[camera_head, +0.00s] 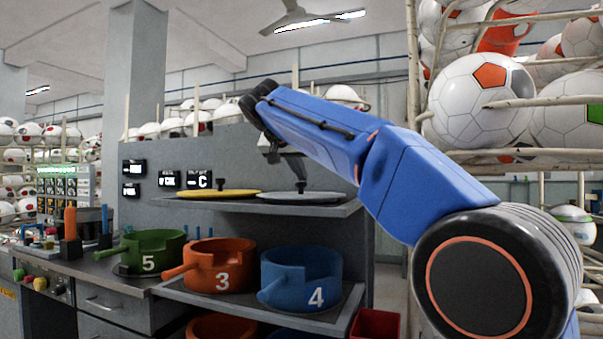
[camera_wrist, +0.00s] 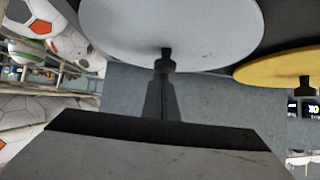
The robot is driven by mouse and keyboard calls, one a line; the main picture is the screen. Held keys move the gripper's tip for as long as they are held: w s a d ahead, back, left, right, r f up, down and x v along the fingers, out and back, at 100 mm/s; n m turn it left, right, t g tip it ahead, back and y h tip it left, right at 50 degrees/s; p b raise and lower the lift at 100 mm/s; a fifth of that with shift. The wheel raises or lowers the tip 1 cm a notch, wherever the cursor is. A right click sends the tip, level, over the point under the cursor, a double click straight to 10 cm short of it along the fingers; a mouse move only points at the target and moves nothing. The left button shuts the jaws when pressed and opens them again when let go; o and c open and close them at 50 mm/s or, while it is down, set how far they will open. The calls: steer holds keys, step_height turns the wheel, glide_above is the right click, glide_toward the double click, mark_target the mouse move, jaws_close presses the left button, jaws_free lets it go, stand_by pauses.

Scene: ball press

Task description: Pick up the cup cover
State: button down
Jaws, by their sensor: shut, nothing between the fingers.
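Two flat round covers with dark knobs lie on the upper shelf: a yellow one (camera_head: 217,193) and a pale grey one (camera_head: 290,197). In the wrist view the grey cover (camera_wrist: 200,25) fills the top middle, and the yellow cover (camera_wrist: 285,66) is at the right. My gripper (camera_head: 300,170) hangs just above the grey cover's knob (camera_head: 301,186). In the wrist view my gripper's narrow fingers (camera_wrist: 162,80) are shut and empty, their tips lined up with that knob (camera_wrist: 165,60). I cannot tell whether they touch it.
Below the shelf (camera_head: 320,209) stand a green cup marked 5 (camera_head: 165,243), an orange cup marked 3 (camera_head: 208,258) and a blue cup marked 4 (camera_head: 290,268). A grey panel with small displays rises behind. Racks of footballs (camera_head: 482,100) stand at right.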

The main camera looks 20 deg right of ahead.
steer(key=s+a, duration=0.2)
steer(key=s, duration=0.1)
steer(key=s+a+f, duration=0.1)
steer(key=s+a, duration=0.1)
steer(key=a, duration=0.1)
steer(key=shift+s+f, duration=0.15)
steer(key=shift+s, duration=0.25)
steer(key=shift+w+a+r, duration=0.1)
steer(key=shift+a+r, duration=0.05)
steer(key=shift+r, duration=0.7)
